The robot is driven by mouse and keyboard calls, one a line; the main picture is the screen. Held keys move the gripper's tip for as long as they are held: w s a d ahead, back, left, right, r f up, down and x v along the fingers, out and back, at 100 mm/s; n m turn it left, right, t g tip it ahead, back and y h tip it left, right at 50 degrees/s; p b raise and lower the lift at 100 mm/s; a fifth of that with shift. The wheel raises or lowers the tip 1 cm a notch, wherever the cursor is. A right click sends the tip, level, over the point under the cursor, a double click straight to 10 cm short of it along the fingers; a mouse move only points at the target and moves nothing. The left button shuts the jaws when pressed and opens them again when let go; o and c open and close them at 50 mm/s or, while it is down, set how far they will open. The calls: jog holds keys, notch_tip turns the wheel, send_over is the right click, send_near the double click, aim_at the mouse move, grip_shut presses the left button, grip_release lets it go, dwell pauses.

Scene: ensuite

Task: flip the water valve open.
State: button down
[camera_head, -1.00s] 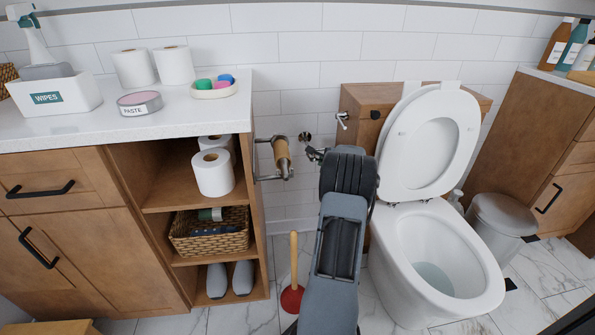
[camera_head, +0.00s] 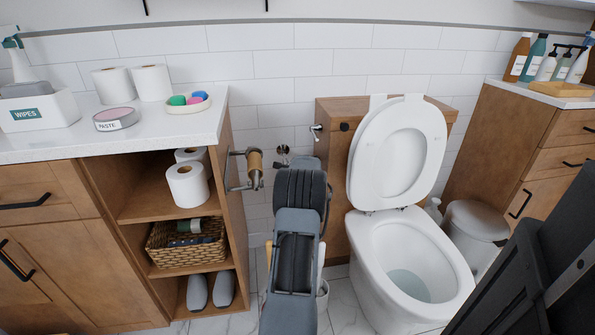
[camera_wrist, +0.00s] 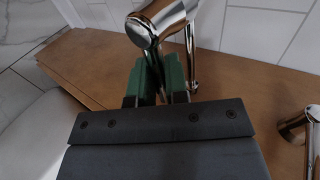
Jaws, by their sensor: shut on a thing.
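The chrome water valve (camera_head: 281,163) is on the tiled wall, between the open shelf and the toilet, below a round wall plate. My arm hides part of it in the head view. In the wrist view the valve's shiny round body (camera_wrist: 148,25) is close, just beyond my fingers. My gripper (camera_wrist: 158,82) has green finger pads shut on a thin part of the valve that looks like its handle. The pads hide most of that part, so I cannot tell the handle's exact angle. In the head view my fingers are hidden behind my wrist.
The toilet (camera_head: 405,265) with raised lid stands just right of my arm, its wooden tank box (camera_head: 335,130) behind. A chrome flush lever (camera_head: 316,130) is above the valve. A paper holder (camera_head: 254,165) projects from the shelf side at left. A grey bin (camera_head: 473,228) stands farther right.

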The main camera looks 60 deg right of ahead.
jog(key=shift+w+r, duration=0.1)
jog(key=shift+r, duration=0.1)
jog(key=c, duration=1.1)
grip_release()
jog(key=shift+f, duration=0.15)
jog(key=v, duration=1.4)
jog(key=shift+f, duration=0.1)
